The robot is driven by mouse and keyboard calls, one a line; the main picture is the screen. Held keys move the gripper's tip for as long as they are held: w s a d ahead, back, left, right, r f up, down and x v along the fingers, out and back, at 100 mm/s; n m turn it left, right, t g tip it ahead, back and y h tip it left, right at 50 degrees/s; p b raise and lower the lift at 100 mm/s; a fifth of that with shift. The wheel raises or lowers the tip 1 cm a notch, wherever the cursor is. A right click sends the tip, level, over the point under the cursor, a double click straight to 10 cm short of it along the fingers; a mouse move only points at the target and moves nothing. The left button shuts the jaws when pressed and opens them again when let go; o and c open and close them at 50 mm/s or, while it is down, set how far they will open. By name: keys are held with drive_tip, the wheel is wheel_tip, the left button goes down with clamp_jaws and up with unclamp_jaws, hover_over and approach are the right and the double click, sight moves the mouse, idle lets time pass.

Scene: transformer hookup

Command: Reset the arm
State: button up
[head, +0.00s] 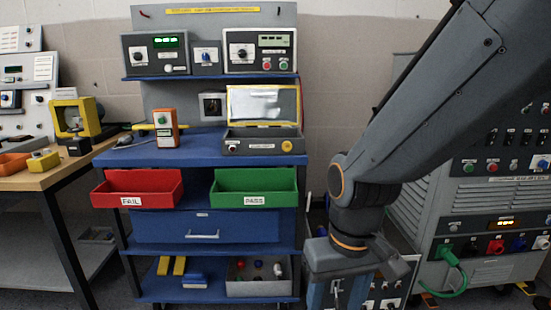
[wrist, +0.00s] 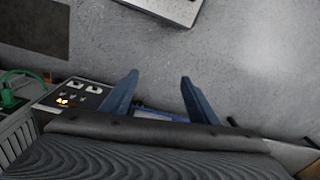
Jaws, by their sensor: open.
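My arm comes in from the upper right of the head view and bends down at a dark joint with orange rings. My gripper (wrist: 160,98) shows in the wrist view as two blue fingers spread apart, with nothing between them. Grey floor (wrist: 245,60) lies beyond the fingertips. In the head view the wrist hangs low in front of the gap between the blue bench and the grey cabinet; the fingers there are mostly hidden or cut off by the lower edge.
A blue bench (head: 200,153) holds a red FAIL bin (head: 150,200), a green PASS bin (head: 240,200) and a yellow-edged test box (head: 262,146). A grey cabinet (head: 445,235) with a green plug (head: 446,255) stands right of my arm. A wooden table (head: 62,172) stands left.

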drive_tip(key=s+d+r+m+p, duration=0.2)
drive_tip(key=d+r+p, duration=0.7)
drive_tip(key=r+p, duration=0.2)
drive_tip(key=p, duration=0.2)
drive_tip(key=shift+s+r+m+h+p, duration=0.2)
drive_tip(key=shift+m+h+p, duration=0.1)
drive_tip(key=shift+p, duration=0.05)
